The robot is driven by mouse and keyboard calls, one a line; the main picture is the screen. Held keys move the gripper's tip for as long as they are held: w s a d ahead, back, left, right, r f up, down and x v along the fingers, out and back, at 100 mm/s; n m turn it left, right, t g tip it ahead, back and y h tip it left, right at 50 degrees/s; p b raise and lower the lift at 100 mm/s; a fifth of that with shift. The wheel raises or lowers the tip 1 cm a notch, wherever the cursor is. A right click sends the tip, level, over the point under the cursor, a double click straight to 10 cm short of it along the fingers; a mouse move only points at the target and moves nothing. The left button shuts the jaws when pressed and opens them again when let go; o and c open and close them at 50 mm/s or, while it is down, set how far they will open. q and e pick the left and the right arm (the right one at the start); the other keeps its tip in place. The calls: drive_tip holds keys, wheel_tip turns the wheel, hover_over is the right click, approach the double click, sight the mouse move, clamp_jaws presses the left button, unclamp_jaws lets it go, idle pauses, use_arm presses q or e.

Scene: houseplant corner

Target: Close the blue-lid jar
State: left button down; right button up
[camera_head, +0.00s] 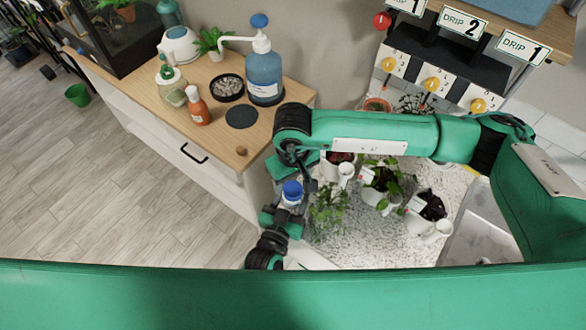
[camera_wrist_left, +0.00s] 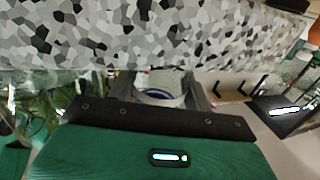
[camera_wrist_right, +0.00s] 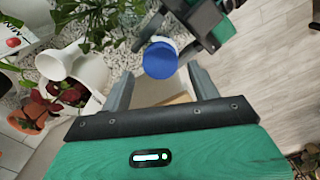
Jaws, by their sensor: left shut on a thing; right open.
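The jar's blue lid (camera_head: 292,189) sits on top of its small pale body (camera_head: 290,203); I cannot tell how tightly. My left gripper (camera_head: 286,207) is shut on the jar, held beside the counter's edge. In the left wrist view the jar (camera_wrist_left: 160,97) shows as a pale, blue-edged shape between the fingers. My right gripper (camera_head: 303,168) is just above the lid, open and empty. In the right wrist view the lid (camera_wrist_right: 160,60) lies beyond and between the open fingertips (camera_wrist_right: 160,83), apart from them.
Potted plants (camera_head: 382,182) stand on a speckled surface (camera_head: 375,240) right of the grippers. The wooden counter (camera_head: 165,120) at the left bears a blue pump bottle (camera_head: 264,75), an orange bottle (camera_head: 197,106) and a pebble dish (camera_head: 227,87). Floor (camera_head: 120,200) at the left is clear.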

sight(293, 188)
drive_tip(key=shift+f, duration=1.6)
